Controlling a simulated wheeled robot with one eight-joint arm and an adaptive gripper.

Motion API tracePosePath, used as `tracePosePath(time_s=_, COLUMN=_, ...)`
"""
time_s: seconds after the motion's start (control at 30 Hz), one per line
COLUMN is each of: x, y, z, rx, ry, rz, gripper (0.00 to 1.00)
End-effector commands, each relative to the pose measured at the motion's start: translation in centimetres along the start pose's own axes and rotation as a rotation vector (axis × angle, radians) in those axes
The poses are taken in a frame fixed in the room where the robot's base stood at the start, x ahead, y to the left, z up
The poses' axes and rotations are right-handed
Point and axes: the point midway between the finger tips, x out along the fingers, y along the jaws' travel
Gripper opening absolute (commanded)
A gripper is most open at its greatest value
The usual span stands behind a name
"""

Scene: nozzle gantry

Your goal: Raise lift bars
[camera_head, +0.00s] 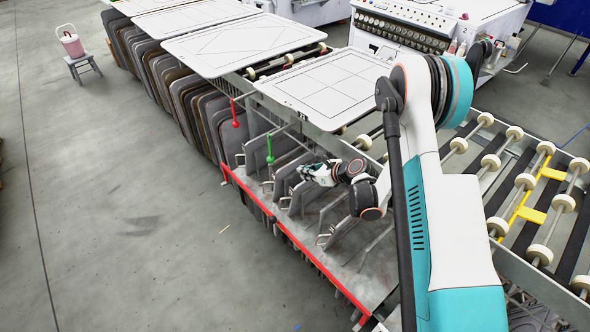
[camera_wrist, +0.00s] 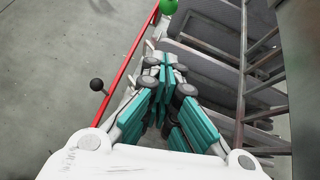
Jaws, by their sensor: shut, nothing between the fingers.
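My gripper (camera_head: 312,172) is shut and empty, low over the rack in front of the roller conveyor. In the wrist view its teal-padded fingers (camera_wrist: 168,68) are together. A lever with a green knob (camera_head: 269,158) stands upright just left of the gripper; the green knob shows beyond the fingertips in the wrist view (camera_wrist: 168,6). A lever with a red knob (camera_head: 235,124) stands further back. A black knob (camera_wrist: 97,84) on a short rod sticks out left of the red rail (camera_wrist: 130,67). I cannot tell which parts are the lift bars.
White panels (camera_head: 328,86) lie on top of the line behind the gripper. Grey plates (camera_head: 190,105) hang in a row below. The roller conveyor (camera_head: 500,165) lies right of my arm. A small stool with a pink bucket (camera_head: 72,45) stands far left.

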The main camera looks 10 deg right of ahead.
Motion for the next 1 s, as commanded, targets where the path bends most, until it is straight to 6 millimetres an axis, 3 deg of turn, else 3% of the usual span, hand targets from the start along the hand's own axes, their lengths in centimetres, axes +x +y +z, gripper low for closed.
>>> tracePosePath(time_s=0.5, x=9.7, y=0.1, z=0.0, rx=-0.001, ry=-0.001, rz=0.002, gripper=0.00)
tracePosePath(time_s=0.73, x=11.5, y=0.1, z=2.2, rx=-0.001, ry=0.000, rz=0.001, gripper=0.00)
tracePosePath(time_s=1.0, x=11.8, y=0.0, z=2.9, rx=0.000, ry=0.000, rz=0.000, gripper=0.00)
